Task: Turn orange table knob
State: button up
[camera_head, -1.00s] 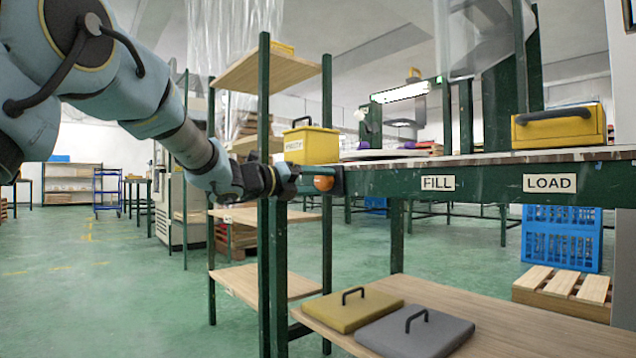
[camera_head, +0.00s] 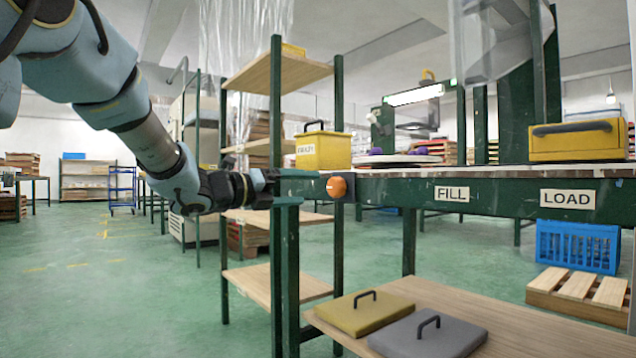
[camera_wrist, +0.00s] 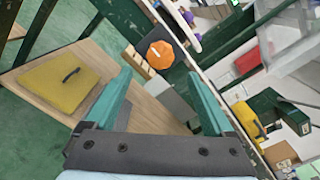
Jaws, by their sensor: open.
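The orange knob (camera_head: 337,187) sits on a dark plate at the left end of the green table edge (camera_head: 400,191). It also shows in the wrist view as an orange many-sided knob (camera_wrist: 160,54) with a small white mark. My gripper (camera_head: 312,186) is to the left of the knob in the head view, with its teal fingers pointing towards it. In the wrist view my gripper (camera_wrist: 160,85) is open, and the knob lies beyond the fingertips, between their lines. The fingers appear apart from the knob, and nothing is held.
A green-posted shelf (camera_head: 275,70) stands close behind my gripper. A yellow box (camera_head: 323,150) and a yellow case (camera_head: 577,140) are on upper surfaces. A yellow lid (camera_head: 345,318) and a grey lid (camera_head: 405,340) lie on the lower wooden shelf. The floor at left is clear.

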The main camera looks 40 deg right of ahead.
jog(key=shift+a, duration=1.15)
